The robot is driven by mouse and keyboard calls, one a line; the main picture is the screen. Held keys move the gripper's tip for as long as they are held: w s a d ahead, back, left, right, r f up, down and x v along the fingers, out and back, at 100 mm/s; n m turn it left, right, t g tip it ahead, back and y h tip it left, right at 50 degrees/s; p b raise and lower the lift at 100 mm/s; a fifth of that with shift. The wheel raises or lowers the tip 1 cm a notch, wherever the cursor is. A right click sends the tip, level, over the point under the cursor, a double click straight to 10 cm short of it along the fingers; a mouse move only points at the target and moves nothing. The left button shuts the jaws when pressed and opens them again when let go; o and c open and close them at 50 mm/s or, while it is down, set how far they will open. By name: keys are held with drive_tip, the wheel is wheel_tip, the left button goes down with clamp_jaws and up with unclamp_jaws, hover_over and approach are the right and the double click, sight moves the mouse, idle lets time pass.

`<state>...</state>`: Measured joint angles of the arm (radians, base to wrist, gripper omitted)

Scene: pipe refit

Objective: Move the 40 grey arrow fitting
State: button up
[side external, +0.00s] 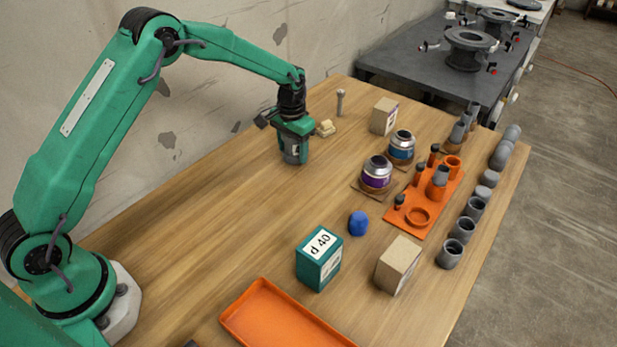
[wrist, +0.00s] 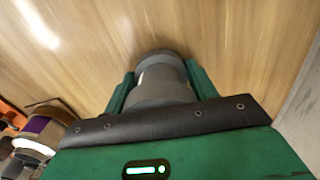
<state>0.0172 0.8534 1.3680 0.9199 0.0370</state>
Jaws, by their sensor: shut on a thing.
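My gripper (side external: 295,155) is low over the far left part of the wooden table. It is shut on a grey fitting (wrist: 163,78), which fills the space between the two green fingers in the wrist view. In the side view only a little grey of the fitting shows between the fingers. I cannot tell whether it touches the table, and no arrow or size mark on it can be read. A teal box (side external: 320,259) labelled "d 40" stands near the front of the table. An empty orange tray (side external: 283,318) lies at the front edge.
An orange rack (side external: 408,228) with fittings stands right of centre, beside purple-banded (side external: 376,174) and blue-banded (side external: 401,147) cans. Several grey fittings (side external: 462,229) line the right edge. Cardboard boxes (side external: 399,265) and a blue piece (side external: 358,223) stand nearby. The left middle table is clear.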

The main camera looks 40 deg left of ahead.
drive_tip(key=shift+w, duration=0.6)
drive_tip(key=o, duration=1.1)
drive_tip(key=shift+r, duration=3.9)
